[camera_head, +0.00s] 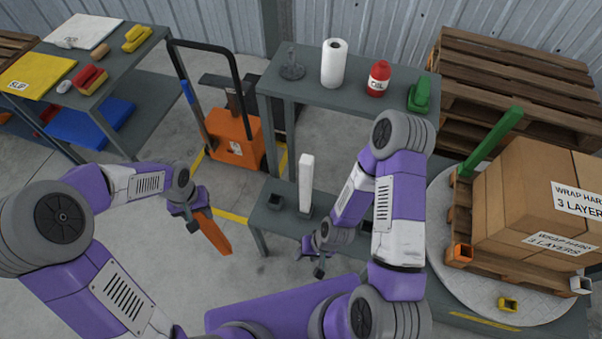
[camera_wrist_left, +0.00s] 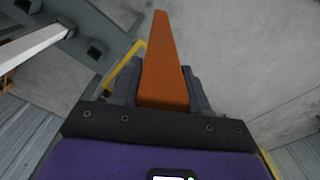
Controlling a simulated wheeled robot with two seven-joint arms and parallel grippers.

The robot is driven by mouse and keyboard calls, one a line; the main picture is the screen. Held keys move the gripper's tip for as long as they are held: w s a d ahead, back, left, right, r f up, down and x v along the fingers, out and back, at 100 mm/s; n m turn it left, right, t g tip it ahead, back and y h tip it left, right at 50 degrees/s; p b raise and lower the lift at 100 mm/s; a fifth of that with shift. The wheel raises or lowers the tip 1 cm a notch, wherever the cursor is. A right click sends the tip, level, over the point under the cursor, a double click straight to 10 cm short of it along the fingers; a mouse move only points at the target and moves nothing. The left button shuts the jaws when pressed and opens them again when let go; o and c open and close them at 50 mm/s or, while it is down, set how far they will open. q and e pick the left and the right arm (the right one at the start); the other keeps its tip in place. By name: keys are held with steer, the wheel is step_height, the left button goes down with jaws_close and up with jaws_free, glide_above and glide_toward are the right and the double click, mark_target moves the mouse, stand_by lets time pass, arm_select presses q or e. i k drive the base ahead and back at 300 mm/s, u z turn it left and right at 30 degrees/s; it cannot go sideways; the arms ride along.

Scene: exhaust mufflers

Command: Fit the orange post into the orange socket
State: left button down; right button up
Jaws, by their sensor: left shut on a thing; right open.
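My left gripper (camera_head: 196,211) is shut on one end of the orange post (camera_head: 215,235). The post points down and to the right in the head view, apart from the bench. In the left wrist view the orange post (camera_wrist_left: 163,62) sticks out away from the jaws (camera_wrist_left: 163,92), its near end between the fingers. The orange socket (camera_head: 462,253) is a small square open holder at the near left corner of the pallet on the round turntable, far right of the post. My right gripper (camera_head: 318,256) is open and empty, near the low shelf's front edge.
A white post (camera_head: 306,184) stands on the low grey shelf (camera_head: 275,225) between the post and the turntable (camera_head: 439,200). A green post (camera_head: 490,144) rises beside the boxes (camera_head: 525,190). Yellow (camera_head: 508,304) and white (camera_head: 580,285) sockets show nearby. An orange pallet jack (camera_head: 235,138) stands behind.

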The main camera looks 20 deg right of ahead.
mark_target(536, 220)
steer(key=u, duration=0.9)
steer(key=k, duration=1.55)
steer(key=z, duration=2.6)
steer(key=i, duration=0.2)
steer(key=u, duration=0.05)
